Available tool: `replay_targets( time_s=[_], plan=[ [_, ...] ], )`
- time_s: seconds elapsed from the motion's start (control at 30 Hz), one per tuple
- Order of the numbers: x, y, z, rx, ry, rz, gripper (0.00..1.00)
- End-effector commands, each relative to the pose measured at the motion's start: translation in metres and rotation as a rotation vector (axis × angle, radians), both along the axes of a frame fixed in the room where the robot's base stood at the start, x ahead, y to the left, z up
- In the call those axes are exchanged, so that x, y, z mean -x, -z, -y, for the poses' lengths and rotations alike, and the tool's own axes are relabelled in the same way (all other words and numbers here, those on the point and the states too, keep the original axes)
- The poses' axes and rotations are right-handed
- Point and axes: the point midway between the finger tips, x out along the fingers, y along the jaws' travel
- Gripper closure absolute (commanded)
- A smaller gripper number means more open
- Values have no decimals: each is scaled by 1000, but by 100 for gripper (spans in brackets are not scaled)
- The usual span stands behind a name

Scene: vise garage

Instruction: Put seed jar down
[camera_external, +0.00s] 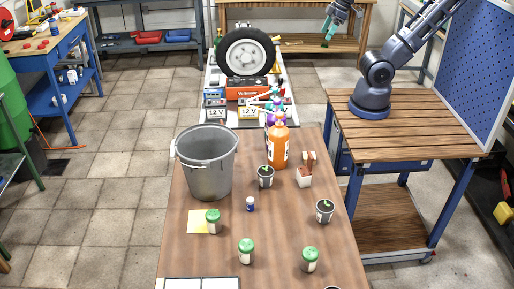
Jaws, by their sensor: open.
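Several small jars with green lids stand upright on the brown table (190,264). One jar (213,222) is at the yellow sheet (197,219) in front of the bucket. A second jar (246,252) stands nearer the front, and a third jar (310,260) stands to its right. I cannot tell from their looks which one the task means. My gripper (327,33) is at the top edge of the view, far behind and above the jars. It is open, and no jar shows in it.
A grey bucket (207,168), an orange bottle (278,148), a small blue-and-white bottle (250,204), dark pots (265,178) with seedlings, and a white pot (304,180) share the table. A wheel (246,52) stands behind. The wooden bench (410,128) is right.

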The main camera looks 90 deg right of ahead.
Motion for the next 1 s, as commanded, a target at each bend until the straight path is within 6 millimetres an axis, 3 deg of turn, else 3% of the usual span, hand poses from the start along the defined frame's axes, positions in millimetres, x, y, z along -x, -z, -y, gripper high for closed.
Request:
replay_targets(
  time_s=[0.23,0.47,0.77,1.0],
  plan=[
    [-11,-3,-3,32,-52,-8,33],
    [-62,-13,-21,182,-286,-37,33],
    [-137,-18,-71,404,-645,-60,33],
    [-194,-11,-133,581,-941,-65,33]
  ],
)
